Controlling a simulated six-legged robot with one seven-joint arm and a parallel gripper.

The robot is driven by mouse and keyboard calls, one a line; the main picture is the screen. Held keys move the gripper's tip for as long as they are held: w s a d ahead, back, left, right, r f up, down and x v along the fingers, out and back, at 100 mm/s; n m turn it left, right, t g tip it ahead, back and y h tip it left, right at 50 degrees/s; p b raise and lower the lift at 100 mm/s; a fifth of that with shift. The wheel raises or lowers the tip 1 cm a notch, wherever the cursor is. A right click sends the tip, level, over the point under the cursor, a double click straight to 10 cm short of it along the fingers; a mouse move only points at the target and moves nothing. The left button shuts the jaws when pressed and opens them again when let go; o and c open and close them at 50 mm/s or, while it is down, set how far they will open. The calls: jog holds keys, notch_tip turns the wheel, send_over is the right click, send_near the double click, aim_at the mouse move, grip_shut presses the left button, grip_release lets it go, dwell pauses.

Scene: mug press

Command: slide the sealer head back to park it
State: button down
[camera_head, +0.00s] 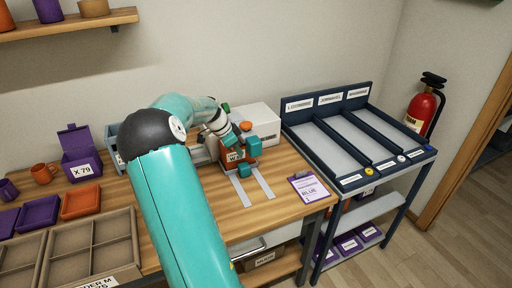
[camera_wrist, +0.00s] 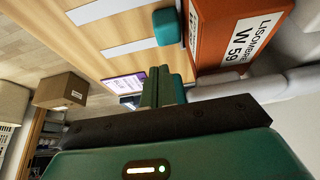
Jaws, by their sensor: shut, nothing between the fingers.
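An orange box labelled LISOMBRE W 59 (camera_wrist: 232,40) stands at the white sealing machine (camera_head: 262,120) on the wooden bench; it is partly hidden behind my arm in the head view (camera_head: 231,156). Two pale rails (camera_head: 240,190) run forward from it. A small teal block (camera_wrist: 167,27) sits beside the box's face in the wrist view. Which part is the sliding sealer head is unclear. My gripper (camera_wrist: 163,86) is shut and empty, beside the box and a grey bar (camera_wrist: 235,90). Contact with either cannot be told.
A clipboard (camera_head: 308,187) lies at the bench's right end. A dark-blue three-lane rack (camera_head: 358,140) stands to the right. Orange and purple bins (camera_head: 81,202) and a divided tray (camera_head: 90,245) fill the left. A cardboard box (camera_wrist: 61,91) shows in the wrist view.

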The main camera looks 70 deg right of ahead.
dwell(0.4)
jog(key=shift+s+d, duration=5.15)
jog(key=v, duration=0.9)
jog(key=shift+s+d+r, duration=0.25)
jog(key=shift+r, duration=0.2)
